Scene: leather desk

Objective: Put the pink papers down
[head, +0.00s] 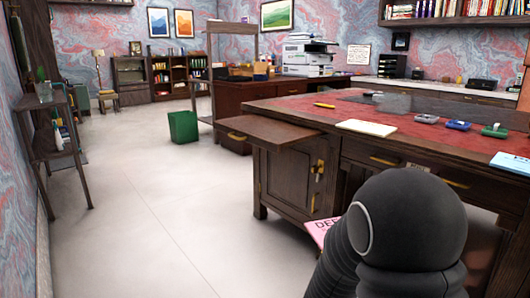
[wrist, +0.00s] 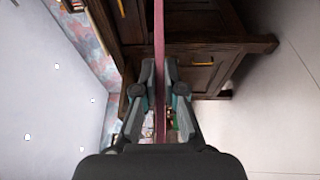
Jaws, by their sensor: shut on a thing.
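The pink papers (head: 318,231) show in the head view as a small pink corner with dark print, beside my arm and in front of the desk's lower cabinet. The rest of them is hidden behind my arm. In the wrist view the pink papers (wrist: 159,50) are seen edge-on as a thin pink strip running up the middle. My gripper (wrist: 160,75) is shut on them, with one finger on each side. My gripper is hidden behind my arm in the head view.
The leather desk (head: 300,113) has a red top with a pale notepad (head: 366,128), a pencil (head: 325,105) and several small devices. A bare pull-out board (head: 270,131) extends at its left. A green bin (head: 183,127) stands on the floor, which is open at left.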

